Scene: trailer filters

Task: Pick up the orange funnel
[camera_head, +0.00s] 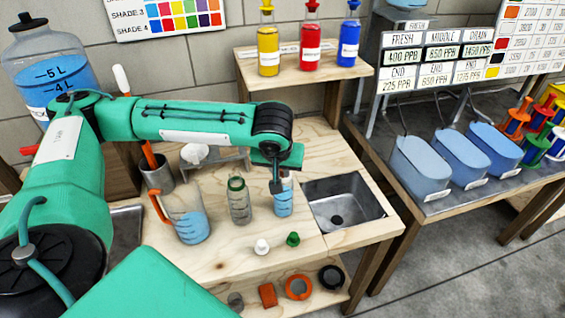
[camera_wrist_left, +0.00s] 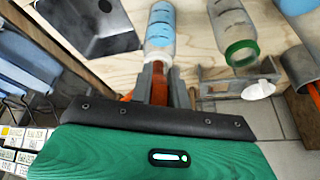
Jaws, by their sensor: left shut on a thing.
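My left gripper (camera_head: 276,186) reaches over the bench, beside the top of a clear bottle of blue liquid (camera_head: 284,203). In the left wrist view its grey fingers (camera_wrist_left: 160,78) are shut on an orange piece, which I take for the orange funnel (camera_wrist_left: 161,74). More orange shows beside the finger bases. The fingers and palm hide most of its shape, and the head view does not show it in the gripper. The mouth of the blue-liquid bottle (camera_wrist_left: 160,30) is close past the fingertips. My right gripper is not in view.
A green-rimmed bottle (camera_head: 239,202) and a jug with an orange handle (camera_head: 188,222) stand to the left. A sink (camera_head: 343,203) lies to the right. White and green stoppers (camera_head: 293,239) sit in front. An orange ring (camera_head: 298,287) lies on the lower shelf.

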